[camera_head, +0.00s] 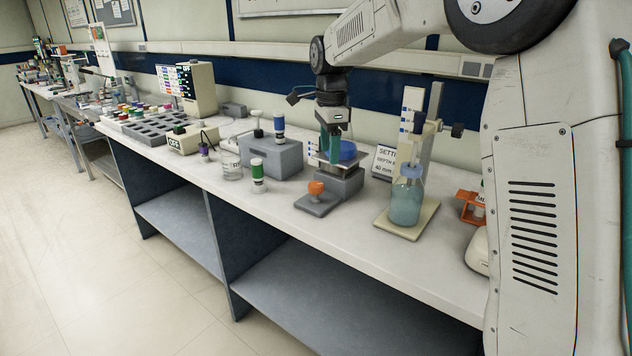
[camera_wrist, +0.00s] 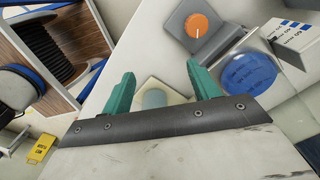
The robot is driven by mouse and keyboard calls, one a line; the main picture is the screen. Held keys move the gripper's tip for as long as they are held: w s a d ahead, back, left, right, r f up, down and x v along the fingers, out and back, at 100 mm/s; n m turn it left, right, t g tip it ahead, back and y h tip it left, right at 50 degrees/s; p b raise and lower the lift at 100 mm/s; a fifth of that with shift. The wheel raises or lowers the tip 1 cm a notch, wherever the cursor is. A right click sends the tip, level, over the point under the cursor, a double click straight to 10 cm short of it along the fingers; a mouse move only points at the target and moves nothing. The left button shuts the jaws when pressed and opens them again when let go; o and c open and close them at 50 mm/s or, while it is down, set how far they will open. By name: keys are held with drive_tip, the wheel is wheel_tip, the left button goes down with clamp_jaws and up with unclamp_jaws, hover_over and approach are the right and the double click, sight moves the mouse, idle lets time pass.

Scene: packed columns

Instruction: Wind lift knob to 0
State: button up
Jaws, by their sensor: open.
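My gripper (camera_head: 331,150) hangs over the bench with its green fingers pointing down. In the wrist view, its two fingers (camera_wrist: 160,72) stand apart with nothing held between them. A round blue knob-like part (camera_head: 347,150) is just behind the fingers, over a grey block; it also shows in the wrist view (camera_wrist: 248,75), right of the fingers and apart from them. An orange knob (camera_head: 316,187) with a pale pointer line sits on a grey plate in front; it is at the top of the wrist view (camera_wrist: 196,26). I cannot tell which is the lift knob.
A stand with a scale strip (camera_head: 412,108) and a bluish bottle (camera_head: 406,203) is close on the right. A setting card (camera_head: 384,162) stands behind. The bench's front edge is clear.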

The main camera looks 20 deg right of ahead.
sight(316, 184)
drive_tip(key=w+f+m, duration=0.1)
drive_tip(key=w+f, duration=0.1)
drive_tip(key=w+f+m, duration=0.1)
drive_tip(key=w+f, duration=0.1)
drive_tip(key=w, duration=0.1)
drive_tip(key=w+f+m, duration=0.1)
drive_tip(key=w+m, duration=0.1)
drive_tip(key=w, duration=0.1)
drive_tip(key=shift+a+f, duration=0.4)
drive_tip(key=shift+w+f, duration=0.15)
drive_tip(key=shift+f, duration=0.2)
wheel_tip(316, 184, down, 7)
drive_tip(key=shift+f, duration=0.1)
drive_tip(key=c, duration=1)
